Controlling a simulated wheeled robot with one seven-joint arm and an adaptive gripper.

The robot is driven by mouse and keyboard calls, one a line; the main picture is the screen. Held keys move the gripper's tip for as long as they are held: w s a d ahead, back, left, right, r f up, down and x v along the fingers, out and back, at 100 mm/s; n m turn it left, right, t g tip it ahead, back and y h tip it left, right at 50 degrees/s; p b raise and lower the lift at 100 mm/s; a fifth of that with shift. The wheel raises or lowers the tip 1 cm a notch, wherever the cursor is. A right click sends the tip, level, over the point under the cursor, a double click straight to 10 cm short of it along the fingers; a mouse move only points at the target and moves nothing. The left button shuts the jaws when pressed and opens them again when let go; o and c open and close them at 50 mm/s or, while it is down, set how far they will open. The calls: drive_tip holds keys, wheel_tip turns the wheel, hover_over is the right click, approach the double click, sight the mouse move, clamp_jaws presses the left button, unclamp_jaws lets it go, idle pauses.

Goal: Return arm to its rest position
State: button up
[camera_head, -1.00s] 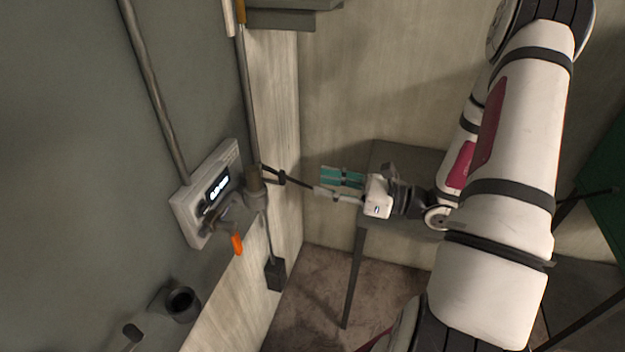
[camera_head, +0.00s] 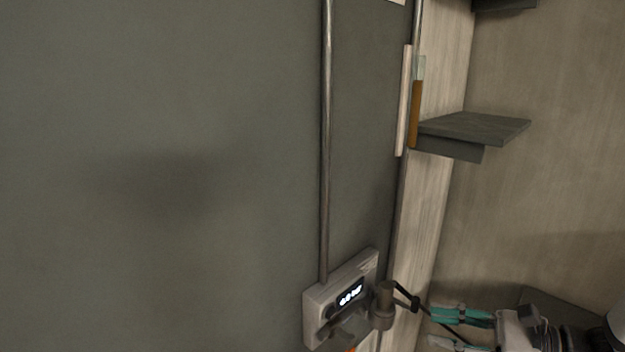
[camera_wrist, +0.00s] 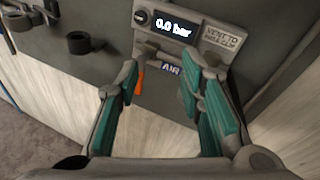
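My gripper (camera_head: 452,327) is at the lower right of the head view, pointing left. Its two teal-padded fingers stand apart. In the wrist view the fingers (camera_wrist: 168,82) are also spread, with nothing between them and the wall panel beyond. My gripper is to the right of a grey gauge box (camera_head: 318,300) with a lit display and is apart from it. The wrist view shows the display (camera_wrist: 172,24) reading 0.0 bar. Most of my arm is outside the head view.
A dark shelf (camera_head: 475,128) juts from the wall above my gripper. A metal pipe (camera_head: 326,140) runs up from the gauge box. An orange lever (camera_wrist: 139,82) and a dark ring holder (camera_wrist: 80,43) are on the panel. A grey table is partly visible behind my gripper.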

drive_tip(key=s+a+r+n+g+h, duration=0.7)
drive_tip(key=s+n, duration=0.3)
drive_tip(key=n, duration=0.3)
drive_tip(key=s+d+r+n+t+h, duration=0.2)
drive_tip(key=s+r+n+t+h, duration=0.1)
drive_tip(key=r+n+h, duration=0.4)
drive_tip(key=shift+s+r+n+t, duration=0.35)
drive_tip(key=shift+r+n+t, duration=0.35)
drive_tip(key=shift+r+t, duration=0.2)
